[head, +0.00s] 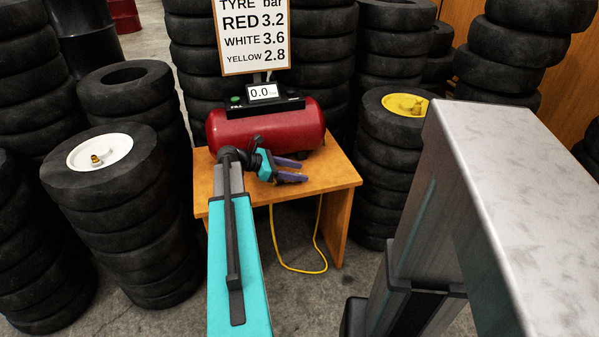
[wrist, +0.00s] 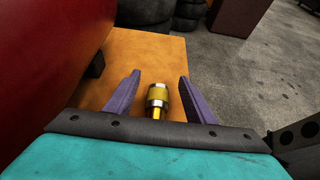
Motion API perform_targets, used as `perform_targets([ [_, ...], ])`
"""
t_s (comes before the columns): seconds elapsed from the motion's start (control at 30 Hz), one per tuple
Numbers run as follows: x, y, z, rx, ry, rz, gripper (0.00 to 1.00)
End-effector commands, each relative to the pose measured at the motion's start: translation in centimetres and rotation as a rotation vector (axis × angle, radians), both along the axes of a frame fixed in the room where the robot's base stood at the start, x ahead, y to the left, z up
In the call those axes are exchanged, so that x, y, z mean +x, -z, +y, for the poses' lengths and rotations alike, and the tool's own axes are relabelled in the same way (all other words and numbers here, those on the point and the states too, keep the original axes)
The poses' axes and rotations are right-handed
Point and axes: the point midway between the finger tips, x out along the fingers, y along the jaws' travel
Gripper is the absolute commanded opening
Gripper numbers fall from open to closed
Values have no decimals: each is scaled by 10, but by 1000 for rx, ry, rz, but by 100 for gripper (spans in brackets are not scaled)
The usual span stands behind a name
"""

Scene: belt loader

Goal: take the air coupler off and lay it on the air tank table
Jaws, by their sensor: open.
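The air coupler (wrist: 157,96), a brass and silver cylinder with a yellow end toward me, shows between my fingers in the wrist view. It appears to lie on or just above the wooden air tank table (wrist: 165,53); I cannot tell if it touches. My gripper (wrist: 158,80) is open, a purple finger on each side of the coupler with gaps between. In the head view my gripper (head: 303,171) is low over the right part of the table (head: 335,178), in front of the red tank (head: 265,128). I cannot make out the coupler there.
A display on the tank reads 0.0, below a pressure sign (head: 252,35). A yellow hose (head: 300,269) hangs under the table. A white-rimmed wheel (head: 100,152) with a brass valve tops the left stack; a yellow-rimmed wheel (head: 405,104) tops the right. Tyre stacks crowd both sides.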

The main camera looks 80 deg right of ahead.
Motion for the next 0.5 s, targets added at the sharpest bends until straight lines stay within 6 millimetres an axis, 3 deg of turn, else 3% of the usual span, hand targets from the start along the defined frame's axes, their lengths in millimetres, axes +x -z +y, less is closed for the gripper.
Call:
perform_targets([
  [0.5, 66, -36, 30, -1, -2, 0, 49],
])
